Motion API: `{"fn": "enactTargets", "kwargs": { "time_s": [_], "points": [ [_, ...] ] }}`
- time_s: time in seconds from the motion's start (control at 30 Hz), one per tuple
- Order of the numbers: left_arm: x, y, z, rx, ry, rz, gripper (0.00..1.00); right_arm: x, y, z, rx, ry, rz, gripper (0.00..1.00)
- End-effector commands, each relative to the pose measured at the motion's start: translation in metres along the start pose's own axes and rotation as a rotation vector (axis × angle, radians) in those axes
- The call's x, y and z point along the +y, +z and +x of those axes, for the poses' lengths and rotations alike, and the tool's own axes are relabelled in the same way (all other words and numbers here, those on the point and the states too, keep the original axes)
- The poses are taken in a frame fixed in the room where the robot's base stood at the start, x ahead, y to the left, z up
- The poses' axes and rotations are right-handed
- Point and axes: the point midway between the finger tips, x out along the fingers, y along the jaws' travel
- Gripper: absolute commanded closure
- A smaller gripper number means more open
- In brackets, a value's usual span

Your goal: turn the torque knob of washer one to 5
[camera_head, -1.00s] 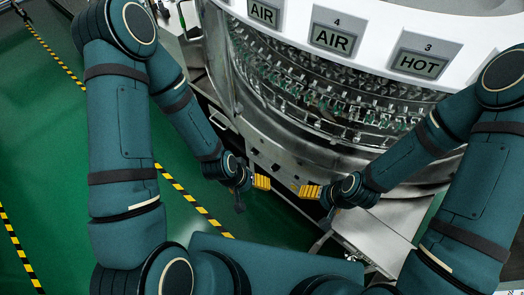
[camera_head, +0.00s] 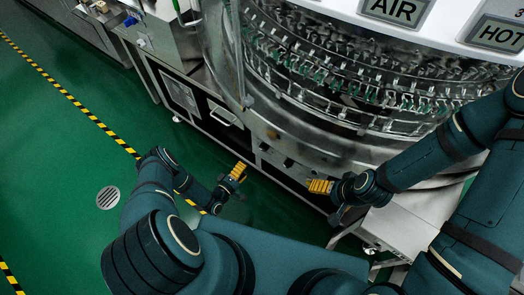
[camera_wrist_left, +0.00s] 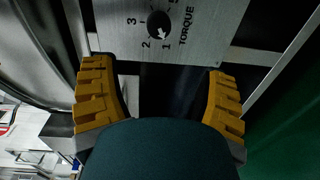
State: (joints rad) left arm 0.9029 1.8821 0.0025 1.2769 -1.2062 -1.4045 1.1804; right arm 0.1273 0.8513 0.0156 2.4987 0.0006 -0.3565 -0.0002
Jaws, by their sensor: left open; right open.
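The torque knob (camera_wrist_left: 158,25) is a small black dial with a white pointer on a grey metal panel (camera_wrist_left: 208,25). It shows at the top of the left wrist view, beside the word TORQUE and the marks 1, 2 and 3. Its pointer faces down toward the 1; higher marks are cut off. My left gripper (camera_wrist_left: 161,88) is open and empty, with the knob beyond its yellow fingertips. In the head view my left gripper (camera_head: 238,171) is by the washer's lower front (camera_head: 290,166), where I cannot make out the knob. My right gripper (camera_head: 320,186) is open and empty to its right.
The washer's large round metal drum (camera_head: 340,85) fills the upper middle, under white AIR and HOT panels (camera_head: 397,10). Metal cabinets (camera_head: 185,95) stand to its left. The green floor (camera_head: 60,150) with striped tape and a drain grate (camera_head: 108,197) is clear at left.

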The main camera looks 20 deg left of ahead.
Motion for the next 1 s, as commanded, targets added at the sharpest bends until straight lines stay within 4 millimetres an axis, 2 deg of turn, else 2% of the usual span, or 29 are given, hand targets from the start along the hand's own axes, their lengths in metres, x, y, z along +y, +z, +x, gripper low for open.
{"fn": "enactTargets", "kwargs": {
  "time_s": [0.13,0.27,0.7,0.83,1.0],
  "points": [
    [-0.006,0.005,-0.007,-0.002,0.055,-0.037,0.26,0.001,0.000,0.002,0.000,0.000,0.000,0.15],
    [-0.005,0.005,0.004,-0.004,0.063,-0.040,0.26,0.001,0.000,0.003,0.000,0.000,0.000,0.15],
    [-0.001,0.005,0.086,-0.004,0.060,-0.038,0.26,0.005,-0.001,0.013,0.005,0.000,-0.001,0.15],
    [0.000,0.005,0.107,-0.004,0.060,-0.038,0.26,0.006,-0.001,0.015,0.006,0.000,-0.001,0.15],
    [0.001,0.005,0.123,-0.004,0.058,-0.039,0.26,0.007,-0.002,0.018,0.008,0.000,-0.001,0.15]
  ]
}}
